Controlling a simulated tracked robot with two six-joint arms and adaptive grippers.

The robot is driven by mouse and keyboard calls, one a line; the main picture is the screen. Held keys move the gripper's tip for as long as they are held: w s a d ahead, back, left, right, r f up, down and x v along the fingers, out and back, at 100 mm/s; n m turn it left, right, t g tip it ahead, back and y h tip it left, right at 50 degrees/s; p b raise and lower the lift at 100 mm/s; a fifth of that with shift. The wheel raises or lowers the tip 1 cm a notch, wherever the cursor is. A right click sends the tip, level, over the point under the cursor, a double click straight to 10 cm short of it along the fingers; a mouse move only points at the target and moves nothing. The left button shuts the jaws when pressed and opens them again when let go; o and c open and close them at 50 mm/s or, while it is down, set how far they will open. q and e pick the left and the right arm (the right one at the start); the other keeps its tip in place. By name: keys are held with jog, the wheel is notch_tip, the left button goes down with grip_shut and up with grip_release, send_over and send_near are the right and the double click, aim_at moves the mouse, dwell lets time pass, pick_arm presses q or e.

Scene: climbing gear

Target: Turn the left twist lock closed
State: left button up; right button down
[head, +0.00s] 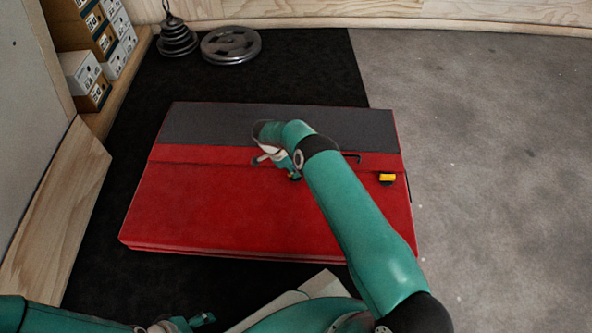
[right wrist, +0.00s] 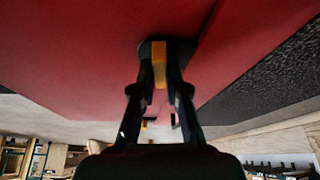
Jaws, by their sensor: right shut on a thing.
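A folded red pad (head: 215,210) with a dark grey band lies flat on the floor in the head view. My right gripper (head: 293,175) reaches down at the pad's middle and hides the left twist lock there. In the right wrist view, my right gripper (right wrist: 160,88) is shut on the yellow knob of the left twist lock (right wrist: 159,62), which sits on a dark base against the red surface. The right twist lock (head: 387,178), yellow on black, is uncovered at the pad's right. My left gripper (head: 180,324) is at the bottom edge, away from the pad, its jaws unclear.
A black handle (head: 353,156) lies between the locks, partly hidden by my right arm. Metal weight plates (head: 231,45) and a dark stacked weight (head: 177,38) stand behind the pad. White boxes (head: 82,73) fill a wooden shelf at the left. The grey floor at right is clear.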

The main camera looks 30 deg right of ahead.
jog(key=shift+s+d+f+m+g, duration=0.15)
jog(key=shift+m+g, duration=0.1)
jog(key=shift+m, duration=0.3)
jog(key=shift+s+r+m+g, duration=0.1)
jog(key=shift+m+g, duration=0.15)
jog(key=shift+m, duration=0.3)
jog(key=c, duration=1.2)
grip_release()
jog(key=shift+w, duration=0.1)
